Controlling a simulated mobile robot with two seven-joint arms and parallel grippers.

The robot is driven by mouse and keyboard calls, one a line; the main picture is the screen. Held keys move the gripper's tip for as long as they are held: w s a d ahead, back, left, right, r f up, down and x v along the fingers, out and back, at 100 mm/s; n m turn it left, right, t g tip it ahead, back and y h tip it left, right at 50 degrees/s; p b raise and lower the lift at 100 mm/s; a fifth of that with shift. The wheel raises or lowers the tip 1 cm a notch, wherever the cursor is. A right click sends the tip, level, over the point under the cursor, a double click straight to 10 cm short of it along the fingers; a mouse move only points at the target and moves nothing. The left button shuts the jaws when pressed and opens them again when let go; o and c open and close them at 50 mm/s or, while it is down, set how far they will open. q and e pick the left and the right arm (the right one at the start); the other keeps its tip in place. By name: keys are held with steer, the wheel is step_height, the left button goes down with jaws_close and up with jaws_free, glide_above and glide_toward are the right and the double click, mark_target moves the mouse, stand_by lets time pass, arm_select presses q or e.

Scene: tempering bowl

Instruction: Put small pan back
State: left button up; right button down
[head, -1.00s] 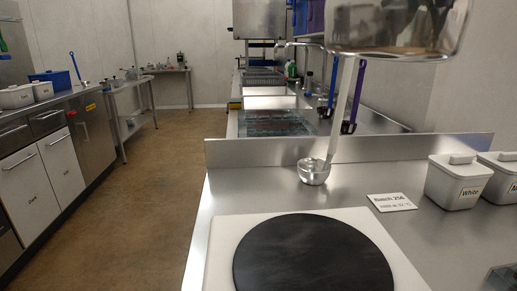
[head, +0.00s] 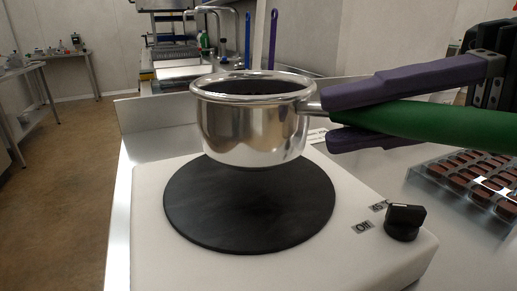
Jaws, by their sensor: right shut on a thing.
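A small shiny metal pan (head: 252,128) with a green handle (head: 425,119) hangs level above the round black hot plate (head: 250,205). A gap seems to show between its base and the plate, but I cannot tell how high it is. Dark contents (head: 255,88) show inside its rim. My right gripper (head: 340,115) comes in from the right, its purple fingers shut above and below the green handle close to the pan. My left gripper is not in view.
The white hot plate body (head: 160,255) has a black knob (head: 404,222) at its right front. A mould tray with brown pieces (head: 470,178) lies to the right. A low metal upstand (head: 135,115) edges the counter behind.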

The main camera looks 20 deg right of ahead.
steer(key=shift+f+b, duration=0.5)
steer(key=shift+f, duration=1.55)
steer(key=shift+f, duration=0.2)
steer(key=c, duration=0.7)
jaws_free()
steer(key=shift+r, duration=0.2)
steer(key=v, duration=1.2)
